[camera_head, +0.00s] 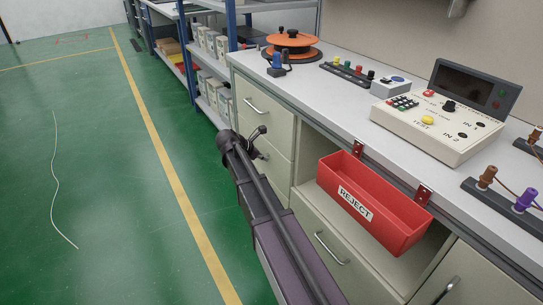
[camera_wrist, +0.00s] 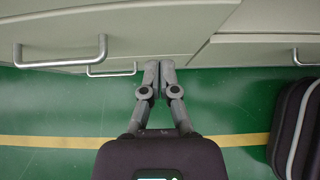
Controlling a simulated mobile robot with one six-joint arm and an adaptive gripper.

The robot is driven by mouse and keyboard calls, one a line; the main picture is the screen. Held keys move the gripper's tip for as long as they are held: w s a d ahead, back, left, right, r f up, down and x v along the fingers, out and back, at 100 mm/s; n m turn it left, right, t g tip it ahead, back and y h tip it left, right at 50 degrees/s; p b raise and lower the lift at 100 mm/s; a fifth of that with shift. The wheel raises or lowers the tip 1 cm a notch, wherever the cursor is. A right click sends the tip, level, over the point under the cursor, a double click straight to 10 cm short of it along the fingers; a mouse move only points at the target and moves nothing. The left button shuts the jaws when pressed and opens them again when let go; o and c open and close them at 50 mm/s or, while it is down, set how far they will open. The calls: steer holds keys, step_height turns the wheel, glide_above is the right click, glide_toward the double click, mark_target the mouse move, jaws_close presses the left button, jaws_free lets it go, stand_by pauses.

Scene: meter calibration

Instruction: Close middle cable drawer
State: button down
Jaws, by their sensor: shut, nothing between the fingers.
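The cabinet's left drawer stack shows a top drawer (camera_head: 258,92) with a bar handle. The middle drawer (camera_head: 281,152) lies below it, partly hidden by my gripper and arm. It looks flush or nearly so with its neighbours; a small gap cannot be ruled out. My gripper (camera_head: 263,135) is shut and empty, close in front of the middle drawer. In the wrist view, my gripper (camera_wrist: 160,65) has its fingertips together at the drawer fronts, right of two bar handles (camera_wrist: 60,55). Whether the fingertips touch a front cannot be told.
A red REJECT bin (camera_head: 375,203) hangs from the bench edge, right of the stack. A lower drawer (camera_head: 335,250) lies below it. The bench top (camera_head: 325,85) holds a meter (camera_head: 440,120) and an orange reel (camera_head: 291,42). Green floor (camera_head: 100,200) at left is mostly clear.

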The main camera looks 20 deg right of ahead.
steer(key=p+v, duration=0.5)
steer(key=v, duration=0.3)
steer(key=shift+a+r, duration=0.25)
stand_by(0.4)
steer(key=s+a+f+m+g+y+p, duration=0.15)
steer(key=s+m+y, duration=0.35)
steer(key=s+m, duration=0.6)
steer(key=s+a+f+m+g+y, duration=0.1)
steer(key=s+f+m+y, duration=0.25)
steer(key=s+m, duration=0.8)
step_height(320, 180, up, 38)
steer(key=s+n+p, duration=0.1)
steer(key=n+p, duration=0.1)
steer(key=p, duration=3.5)
steer(key=shift+d+f+y, duration=0.15)
steer(key=shift+f+y, duration=0.05)
steer(key=shift+y, duration=0.15)
steer(key=shift+s, duration=0.1)
